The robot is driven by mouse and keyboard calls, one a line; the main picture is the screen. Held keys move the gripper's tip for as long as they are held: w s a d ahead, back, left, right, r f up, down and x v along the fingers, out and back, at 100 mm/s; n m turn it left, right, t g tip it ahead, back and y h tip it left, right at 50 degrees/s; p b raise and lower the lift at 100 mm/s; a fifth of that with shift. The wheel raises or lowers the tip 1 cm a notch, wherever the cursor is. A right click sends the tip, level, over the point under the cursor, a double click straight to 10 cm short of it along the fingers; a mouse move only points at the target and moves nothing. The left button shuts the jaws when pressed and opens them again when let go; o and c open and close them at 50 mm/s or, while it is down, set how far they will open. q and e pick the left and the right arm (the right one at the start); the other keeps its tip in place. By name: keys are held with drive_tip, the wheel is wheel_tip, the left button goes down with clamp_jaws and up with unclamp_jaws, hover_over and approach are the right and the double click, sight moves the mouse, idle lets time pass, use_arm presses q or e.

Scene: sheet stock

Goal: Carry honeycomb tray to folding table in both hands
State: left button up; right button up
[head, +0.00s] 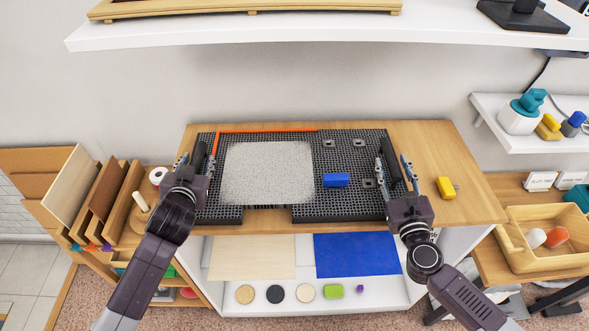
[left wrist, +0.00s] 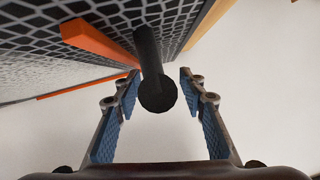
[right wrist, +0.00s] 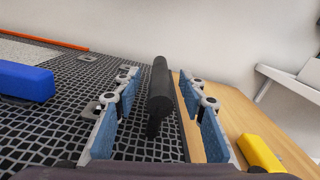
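The black honeycomb tray (head: 345,205) lies on a wooden-topped table (head: 445,150). A pale speckled sheet (head: 268,172), a blue block (head: 336,180), orange strips (head: 268,131) and small grey pieces are on it. My left gripper (head: 195,165) is at the tray's left end. In the left wrist view its fingers are open, with the black bar handle (left wrist: 156,88) between them and gaps on both sides. My right gripper (head: 394,168) is at the right end, open, with the other black handle (right wrist: 160,92) between its fingers. I cannot tell which surface is the folding table.
A yellow block (head: 445,187) lies right of the tray. A white shelf (head: 300,34) hangs above the back. A dark-legged wooden table (head: 510,190) with a wooden bin (head: 520,262) stands at right. Upright panels (head: 72,180) stand at left. A lower shelf (head: 385,293) holds sheets and discs.

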use_arm(q)
clamp_jaws()
use_arm(e)
clamp_jaws()
use_arm(q)
drive_tip(key=shift+w+r, duration=0.1)
drive_tip(key=shift+r, duration=0.15)
use_arm(e)
drive_tip(key=shift+w+r, duration=0.15)
drive_tip(key=shift+r, duration=0.1)
